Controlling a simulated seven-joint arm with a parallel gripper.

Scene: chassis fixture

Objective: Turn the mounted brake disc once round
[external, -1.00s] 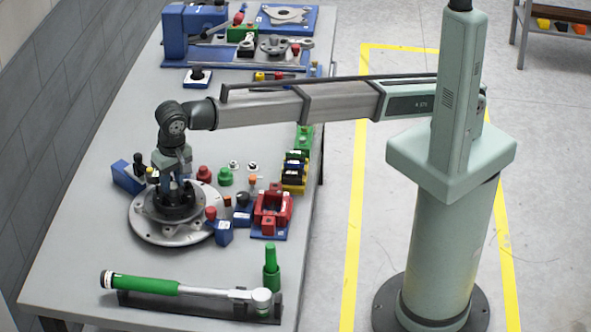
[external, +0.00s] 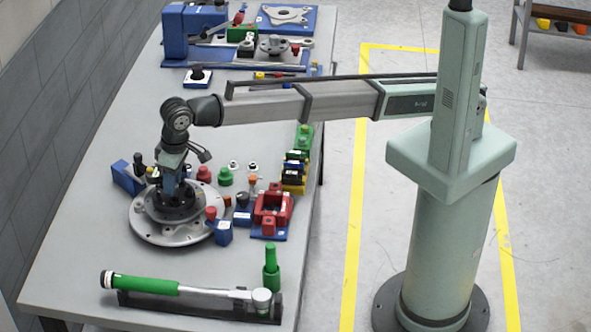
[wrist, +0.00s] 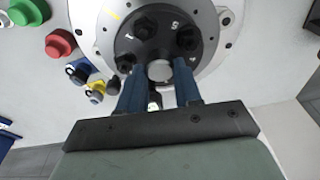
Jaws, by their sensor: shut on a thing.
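The brake disc (external: 150,227) lies flat on the bench at the left, a wide silver ring with holes round a raised dark hub (external: 176,207). In the wrist view the silver disc (wrist: 228,52) surrounds the black hub (wrist: 190,20), which carries several dark bolts and small white numbers. My gripper (external: 177,190) points down over the hub.
Blue blocks (external: 222,231) and a red fixture (external: 270,212) stand right of the disc. Red and green knobs (external: 226,177) stand behind it. A green-handled torque wrench (external: 145,285) lies in front. Bare bench lies left of the wrench.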

